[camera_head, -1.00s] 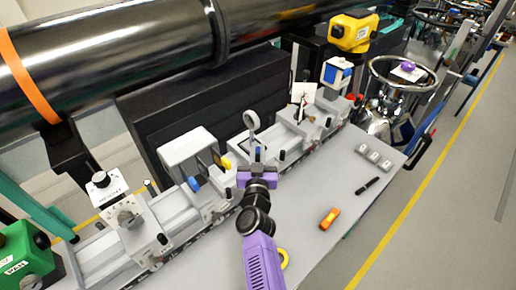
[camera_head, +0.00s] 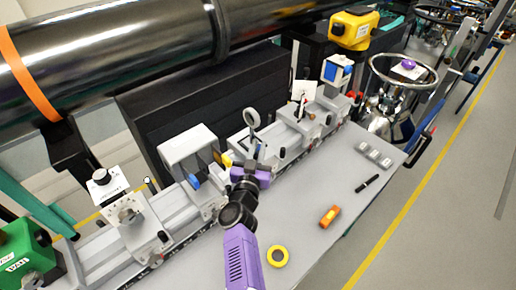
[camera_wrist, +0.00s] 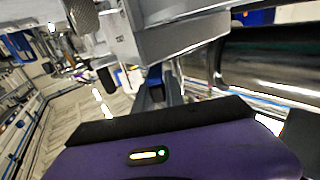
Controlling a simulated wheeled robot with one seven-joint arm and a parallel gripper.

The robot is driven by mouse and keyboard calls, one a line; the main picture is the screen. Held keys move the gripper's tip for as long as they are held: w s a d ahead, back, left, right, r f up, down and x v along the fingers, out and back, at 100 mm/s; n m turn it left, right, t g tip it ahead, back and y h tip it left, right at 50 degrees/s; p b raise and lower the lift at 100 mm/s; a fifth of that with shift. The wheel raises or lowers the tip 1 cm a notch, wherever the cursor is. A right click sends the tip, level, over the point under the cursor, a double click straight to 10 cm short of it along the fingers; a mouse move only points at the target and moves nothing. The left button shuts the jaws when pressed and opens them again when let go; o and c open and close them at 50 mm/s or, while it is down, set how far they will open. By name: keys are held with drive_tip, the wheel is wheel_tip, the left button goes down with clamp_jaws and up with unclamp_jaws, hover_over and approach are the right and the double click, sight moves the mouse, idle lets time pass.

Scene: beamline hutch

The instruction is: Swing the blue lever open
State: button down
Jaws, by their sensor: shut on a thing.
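My gripper (camera_head: 252,170), purple with dark fingers, is at the optical rail in the head view, in front of the stage with the round ring mount. It is shut on the blue lever (camera_wrist: 155,86), which shows as a small dark blue piece just beyond the fingers in the wrist view. In the head view the lever is mostly hidden by my gripper. The wrist view shows the grey stage body (camera_wrist: 180,38) just above the lever.
A yellow tape roll (camera_head: 277,256), an orange tool (camera_head: 330,216), a black pen (camera_head: 367,183) and several grey blocks lie on the bench (camera_head: 310,245). Other rail stages stand to both sides. A large black pipe (camera_head: 120,60) runs behind.

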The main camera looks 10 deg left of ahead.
drive_tip(key=c, duration=1.4)
unclamp_jaws()
drive_tip(key=shift+d+n+y, duration=0.2)
drive_tip(key=shift+n+y, duration=0.4)
drive_tip(key=shift+y, duration=0.4)
drive_tip(key=shift+f+n+g+y+b, duration=0.1)
drive_tip(key=shift+n+g+y+b, duration=0.3)
drive_tip(key=shift+n+y, duration=0.85)
drive_tip(key=shift+y, duration=0.55)
